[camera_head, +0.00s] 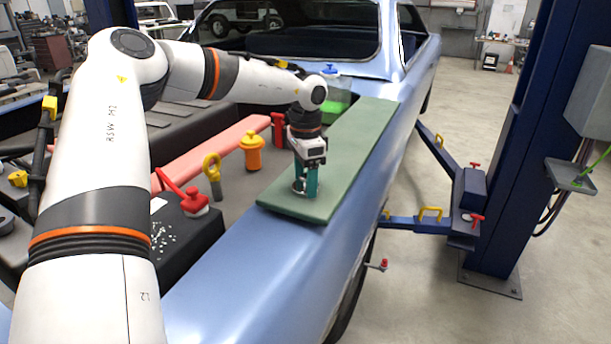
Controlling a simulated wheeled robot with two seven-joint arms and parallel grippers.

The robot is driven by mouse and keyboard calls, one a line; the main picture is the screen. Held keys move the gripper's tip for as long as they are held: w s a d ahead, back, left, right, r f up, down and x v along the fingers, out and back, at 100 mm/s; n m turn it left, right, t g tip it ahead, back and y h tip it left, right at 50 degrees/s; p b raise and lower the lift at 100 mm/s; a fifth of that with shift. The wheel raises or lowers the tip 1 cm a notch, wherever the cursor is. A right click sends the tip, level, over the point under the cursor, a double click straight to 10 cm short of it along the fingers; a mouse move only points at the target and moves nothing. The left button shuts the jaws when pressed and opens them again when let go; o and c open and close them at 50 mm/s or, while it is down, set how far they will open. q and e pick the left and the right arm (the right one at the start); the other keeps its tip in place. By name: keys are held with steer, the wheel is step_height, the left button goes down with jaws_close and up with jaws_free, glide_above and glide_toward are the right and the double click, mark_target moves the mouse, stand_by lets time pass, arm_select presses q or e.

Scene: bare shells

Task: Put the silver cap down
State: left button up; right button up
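My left gripper (305,189) reaches in over the green board (352,150) on the car's fender and points straight down. Its teal fingers are at the board's near end. The silver cap (298,186) is small and shiny and shows at the fingertips, partly hidden by them. The fingers appear closed around it. The cap is at or very close to the board's surface; I cannot tell if it touches. My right gripper is not in view.
A yellow-orange container (253,152), a yellow-ringed dipstick (212,172) and a red-capped battery (187,235) are in the engine bay left of the board. A green-filled reservoir (336,100) stands behind the gripper. The board's far half is clear. A blue lift post (520,140) stands at right.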

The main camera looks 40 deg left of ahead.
mark_target(305, 175)
arm_select(q)
steer(key=shift+o, duration=0.7)
steer(key=shift+r, duration=0.1)
steer(key=shift+r, duration=0.15)
step_height(305, 175, up, 12)
steer(key=b, duration=0.3)
